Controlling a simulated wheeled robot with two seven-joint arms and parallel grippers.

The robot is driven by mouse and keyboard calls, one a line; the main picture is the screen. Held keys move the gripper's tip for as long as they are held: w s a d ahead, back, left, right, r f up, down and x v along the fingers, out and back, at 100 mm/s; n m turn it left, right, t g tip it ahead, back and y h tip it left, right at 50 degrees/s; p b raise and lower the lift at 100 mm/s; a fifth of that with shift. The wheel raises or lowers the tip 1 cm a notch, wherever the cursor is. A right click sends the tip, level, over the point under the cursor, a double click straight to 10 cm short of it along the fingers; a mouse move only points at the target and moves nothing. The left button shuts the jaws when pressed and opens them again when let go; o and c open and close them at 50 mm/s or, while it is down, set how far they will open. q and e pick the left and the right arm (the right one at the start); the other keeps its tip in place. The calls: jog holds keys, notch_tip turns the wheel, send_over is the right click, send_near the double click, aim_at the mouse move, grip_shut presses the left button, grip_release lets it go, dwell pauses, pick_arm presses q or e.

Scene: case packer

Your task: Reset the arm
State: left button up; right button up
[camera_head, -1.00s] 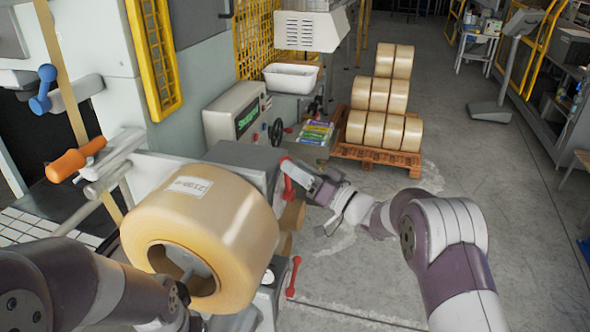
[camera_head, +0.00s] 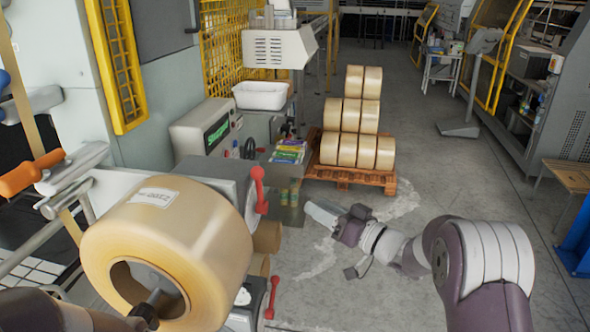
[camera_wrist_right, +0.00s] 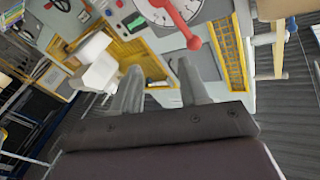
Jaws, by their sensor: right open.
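My right arm comes in from the right in the head view. Its gripper (camera_head: 322,213) points left, over the floor in front of the pallet, and holds nothing that I can see. In the right wrist view its two fingers (camera_wrist_right: 157,85) stand apart with nothing between them. A red lever (camera_wrist_right: 183,30) shows beyond the fingertips there. In the head view the red-handled lever (camera_head: 259,188) on the machine is left of the gripper and apart from it. Part of my left arm shows at the lower left; its gripper is not in view.
A large tape roll (camera_head: 205,235) sits on a spindle at the left. A wooden pallet (camera_head: 345,178) carries stacked tape rolls (camera_head: 340,150). A white tray (camera_head: 260,96) and a control box (camera_head: 205,128) stand behind the machine. The floor at centre right is clear.

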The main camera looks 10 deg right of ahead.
jog(key=d+f+m+g+h, duration=0.1)
jog(key=d+f+m+h, duration=0.3)
jog(key=d+f+h, duration=0.65)
jog(key=s+f+g+h+b, duration=0.2)
jog(key=s+f+g+h, duration=0.15)
jog(key=s+f, duration=0.4)
jog(key=s+a+f+g+b, duration=0.1)
jog(key=s+g, duration=0.3)
jog(key=s, duration=0.6)
jog(key=s+a+f+g+b, duration=0.1)
jog(key=s+a+g, duration=0.2)
jog(key=s, duration=0.7)
jog(key=shift+s+a+f+g+y, duration=0.3)
jog(key=shift+a+f+g+y, duration=0.1)
jog(key=shift+a, duration=0.35)
